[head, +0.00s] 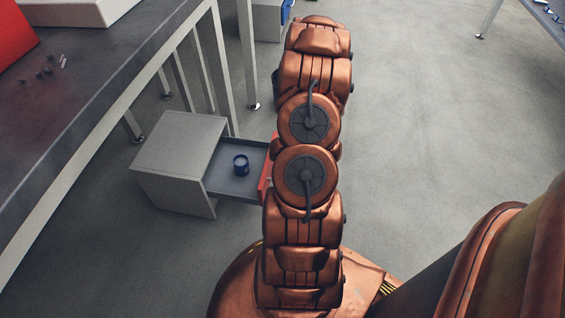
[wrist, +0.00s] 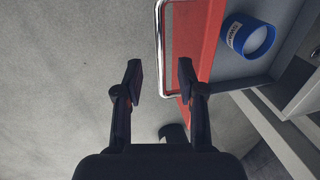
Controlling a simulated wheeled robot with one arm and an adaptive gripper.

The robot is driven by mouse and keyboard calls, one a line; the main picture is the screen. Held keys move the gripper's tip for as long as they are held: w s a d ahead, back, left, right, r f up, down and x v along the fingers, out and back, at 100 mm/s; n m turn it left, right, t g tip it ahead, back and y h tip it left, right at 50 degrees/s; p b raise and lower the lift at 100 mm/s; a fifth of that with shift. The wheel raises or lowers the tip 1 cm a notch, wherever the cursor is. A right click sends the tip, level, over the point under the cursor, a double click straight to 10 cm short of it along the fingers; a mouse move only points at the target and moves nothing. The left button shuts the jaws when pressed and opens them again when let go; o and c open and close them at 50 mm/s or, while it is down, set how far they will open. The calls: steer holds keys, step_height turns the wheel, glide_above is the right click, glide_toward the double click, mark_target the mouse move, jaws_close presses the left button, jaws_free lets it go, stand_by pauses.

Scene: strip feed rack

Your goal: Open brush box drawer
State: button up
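A small grey drawer box (head: 178,143) stands on the floor beside the table. Its drawer (head: 233,184) is pulled out to the right, and a blue cup (head: 241,165) stands inside. The drawer's red front (head: 265,177) is partly hidden by my arm. In the wrist view the red front (wrist: 199,40) carries a silver bar handle (wrist: 159,45). My gripper (wrist: 160,75) is open, with the handle in the gap between its fingertips in the picture; I cannot tell whether they touch it. The blue cup (wrist: 248,37) has a white label. My arm hides the gripper in the head view.
A long dark-topped table (head: 90,75) with pale legs runs along the left. A red object (head: 12,35) and small dark parts lie on it. Another grey box (head: 267,20) stands at the back. The floor (head: 430,120) to the right is clear.

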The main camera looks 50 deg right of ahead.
step_height(320, 180, up, 8)
steer(key=s, duration=0.1)
steer(key=shift+s+d+r, duration=0.15)
steer(key=shift+s+d, duration=0.15)
steer(key=shift+d, duration=0.05)
stand_by(0.5)
steer(key=w+a+r+n+g+p, duration=0.1)
steer(key=a+r+n+p, duration=0.1)
steer(key=a+r+p, duration=0.7)
steer(key=w+a+r+n+y+p, duration=0.1)
steer(key=a+r+n+p, duration=0.1)
steer(key=a+r, duration=0.8)
steer(key=w+a+r+n+g+p, duration=0.15)
steer(key=a+r+p, duration=0.35)
steer(key=r, duration=0.9)
steer(key=s+a+r+n+p, duration=0.2)
steer(key=s+a+r+p, duration=0.2)
steer(key=r, duration=0.5)
steer(key=s+a+r+n+g+h+p, duration=0.1)
steer(key=s+a+r+n+p, duration=0.2)
steer(key=s+a+r+p, duration=0.2)
steer(key=s+a+r+n+h+p, duration=0.1)
steer(key=s+a+r+n+p, duration=0.1)
steer(key=s+a+r+p, duration=0.3)
steer(key=s+r+p, duration=0.4)
steer(key=r+p, duration=0.1)
steer(key=r, duration=0.3)
steer(key=shift+s+r, duration=0.3)
steer(key=shift+r, duration=0.05)
steer(key=shift+a, duration=0.1)
